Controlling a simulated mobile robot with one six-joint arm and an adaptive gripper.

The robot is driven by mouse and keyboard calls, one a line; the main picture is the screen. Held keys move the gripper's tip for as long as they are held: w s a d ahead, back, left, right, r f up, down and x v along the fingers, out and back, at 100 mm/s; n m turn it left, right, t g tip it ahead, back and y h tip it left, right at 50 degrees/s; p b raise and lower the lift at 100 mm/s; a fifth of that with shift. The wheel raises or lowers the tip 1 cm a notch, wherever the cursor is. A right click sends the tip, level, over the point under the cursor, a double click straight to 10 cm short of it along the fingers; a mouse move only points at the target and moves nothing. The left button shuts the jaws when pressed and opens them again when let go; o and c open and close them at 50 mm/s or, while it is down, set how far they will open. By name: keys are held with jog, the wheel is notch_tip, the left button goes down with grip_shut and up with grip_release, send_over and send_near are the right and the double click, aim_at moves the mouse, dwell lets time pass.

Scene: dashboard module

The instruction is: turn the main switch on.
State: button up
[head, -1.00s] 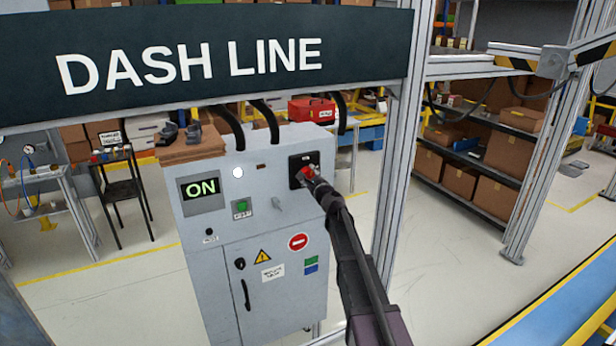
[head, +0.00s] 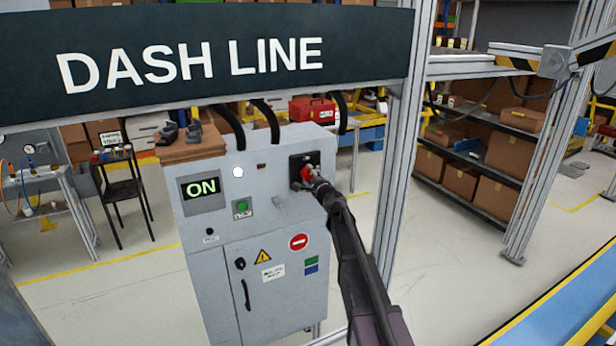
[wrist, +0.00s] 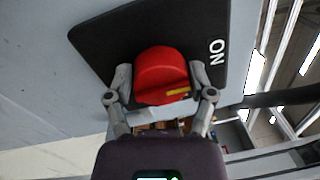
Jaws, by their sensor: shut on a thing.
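The main switch is a red rotary knob (wrist: 160,72) on a black plate (wrist: 105,32) at the upper right of the grey cabinet (head: 215,258). In the head view the red knob (head: 306,173) shows just past my gripper's tip. My gripper (wrist: 160,88) is shut on the knob, one finger on each side of it. A yellow mark on the knob lies near the right finger, and the plate's "ON" label is to the right in the wrist view. My arm hides part of the cabinet's right side.
A green button (head: 242,206) and a lit white lamp (head: 238,172) are on the cabinet front. An aluminium post (head: 396,170) stands close to the right of my arm. A red toolbox (head: 312,109) is behind the cabinet.

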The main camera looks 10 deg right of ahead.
jog(key=o, duration=1.1)
jog(key=shift+w, duration=0.1)
jog(key=shift+m, duration=0.4)
